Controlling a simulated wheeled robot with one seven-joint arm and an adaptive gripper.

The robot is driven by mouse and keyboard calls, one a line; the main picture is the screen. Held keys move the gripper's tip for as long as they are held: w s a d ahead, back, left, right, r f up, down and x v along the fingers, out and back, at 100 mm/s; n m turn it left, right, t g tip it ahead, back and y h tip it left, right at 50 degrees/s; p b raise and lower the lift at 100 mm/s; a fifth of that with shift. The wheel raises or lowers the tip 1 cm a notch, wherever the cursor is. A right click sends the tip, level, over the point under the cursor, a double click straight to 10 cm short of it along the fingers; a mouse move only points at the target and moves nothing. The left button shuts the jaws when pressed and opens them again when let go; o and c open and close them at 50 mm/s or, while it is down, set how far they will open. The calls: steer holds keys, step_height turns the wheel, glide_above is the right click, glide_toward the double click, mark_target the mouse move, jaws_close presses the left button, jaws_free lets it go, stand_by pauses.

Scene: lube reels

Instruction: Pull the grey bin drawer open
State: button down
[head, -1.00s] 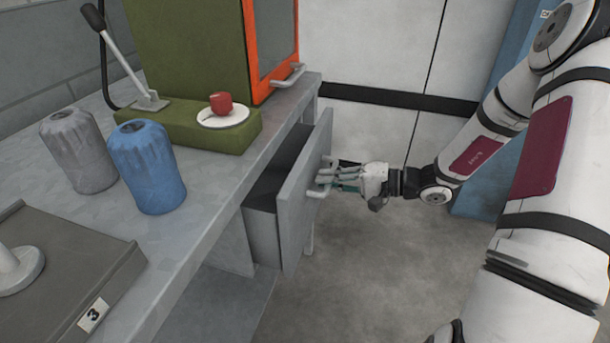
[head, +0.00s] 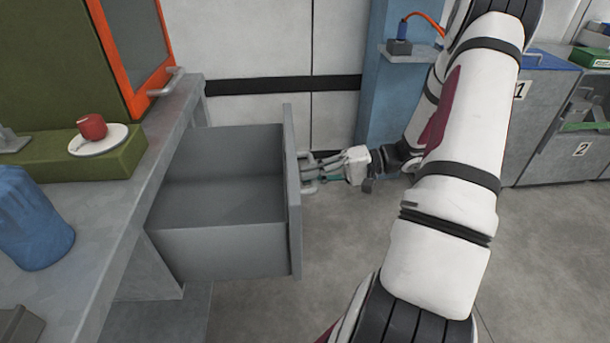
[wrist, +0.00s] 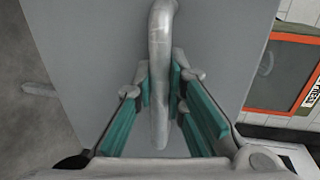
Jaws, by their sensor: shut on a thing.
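The grey bin drawer (head: 222,252) stands far out from under the grey bench in the head view, and its empty inside shows. My gripper (head: 316,170) is at the outer face of the drawer front, shut on the drawer's handle. In the wrist view the pale handle bar (wrist: 160,75) runs between the teal finger pads of my gripper (wrist: 160,100). The grey drawer front (wrist: 95,50) fills much of the wrist view behind the handle.
The grey bench (head: 95,235) holds a blue ribbed container (head: 35,220) and a green block (head: 125,160) with a red object (head: 92,126) on a white plate (head: 98,145). A blue column (head: 380,95) stands behind my arm. Open floor lies right of the drawer.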

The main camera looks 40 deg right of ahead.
steer(key=c, duration=1.6)
jaws_free()
steer(key=v, duration=1.2)
